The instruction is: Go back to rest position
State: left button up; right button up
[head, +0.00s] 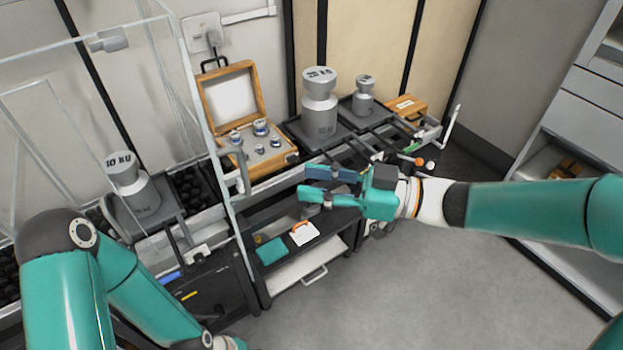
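My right gripper (304,182) reaches in from the right, in front of the weighing table and above the lower shelf. Its two teal fingers point left and stand apart, with no object visibly held between them. My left arm (120,280) is bent at the lower left and runs down to the bottom edge. Its gripper is out of the picture.
A 10 KU weight (134,190) stands on a scale inside a glass enclosure. An open wooden box (275,162) holds several small weights. A large grey weight (319,105) and a smaller one (364,95) stand right of it. The floor (420,280) at front right is clear.

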notch_tip(320, 180, down, 27)
jog(key=w+d+m+t+h, duration=0.25)
jog(key=m+h, duration=0.35)
jog(key=m, duration=0.7)
jog(key=s+d+f+m+g+h, duration=0.1)
jog(key=s+d+f+g+h, duration=0.2)
jog(key=s+f, duration=0.5)
jog(key=s+d+f+m+g+h, duration=0.2)
jog(key=s+f+g+h, duration=0.2)
jog(key=s+f, duration=0.4)
jog(key=shift+s+d+f+m, duration=0.3)
jog(key=shift+s+d, duration=0.1)
jog(key=shift+s, duration=0.5)
jog(key=shift+s, duration=0.1)
